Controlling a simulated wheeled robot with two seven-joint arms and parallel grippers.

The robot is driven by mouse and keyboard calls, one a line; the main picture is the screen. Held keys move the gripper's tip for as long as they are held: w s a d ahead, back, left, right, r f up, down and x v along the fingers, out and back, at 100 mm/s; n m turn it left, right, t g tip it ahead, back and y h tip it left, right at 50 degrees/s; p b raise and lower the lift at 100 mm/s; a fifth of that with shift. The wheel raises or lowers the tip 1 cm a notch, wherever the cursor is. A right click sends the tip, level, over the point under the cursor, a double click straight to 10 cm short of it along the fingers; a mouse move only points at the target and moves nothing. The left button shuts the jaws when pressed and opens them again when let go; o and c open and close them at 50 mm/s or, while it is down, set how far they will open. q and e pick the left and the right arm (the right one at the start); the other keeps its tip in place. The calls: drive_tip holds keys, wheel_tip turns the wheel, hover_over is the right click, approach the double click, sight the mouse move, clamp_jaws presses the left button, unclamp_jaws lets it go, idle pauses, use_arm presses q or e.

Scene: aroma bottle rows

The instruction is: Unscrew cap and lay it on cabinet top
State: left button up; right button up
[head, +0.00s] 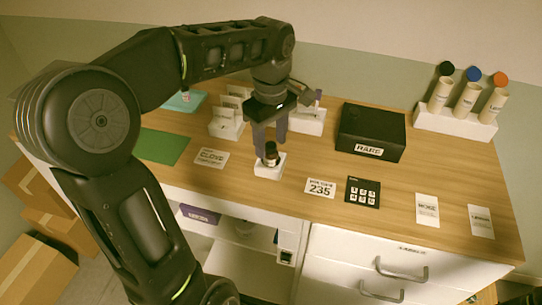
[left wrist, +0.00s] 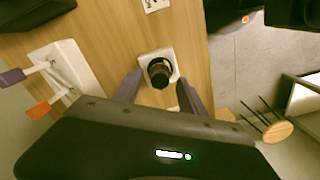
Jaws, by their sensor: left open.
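A small dark bottle with a black cap (head: 270,150) stands upright in a white square holder (head: 268,171) on the wooden cabinet top (head: 300,160). In the left wrist view the round black cap (left wrist: 159,78) is seen from above, with the white holder (left wrist: 172,60) around its base. My left gripper (head: 270,148) points down over the bottle, its fingers open. In the left wrist view the fingers of the left gripper (left wrist: 158,92) are spread on either side of the cap, with visible gaps. Whether they reach down to cap height is hard to tell. My right gripper is not in view.
A black box labelled RARE (head: 371,133) stands right of the bottle. A white rack (head: 455,120) with several capped tubes stands at the back right. White card holders (head: 227,122) are behind. A 235 card (head: 320,188) and a black keypad card (head: 363,192) lie in front right. A green mat (head: 162,147) lies left.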

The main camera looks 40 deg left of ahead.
use_arm(q)
drive_tip(key=m+p, duration=0.1)
drive_tip(key=m, duration=0.4)
drive_tip(key=shift+r, duration=0.1)
drive_tip(key=m, duration=0.4)
drive_tip(key=shift+p, duration=0.3)
clamp_jaws()
idle(0.5)
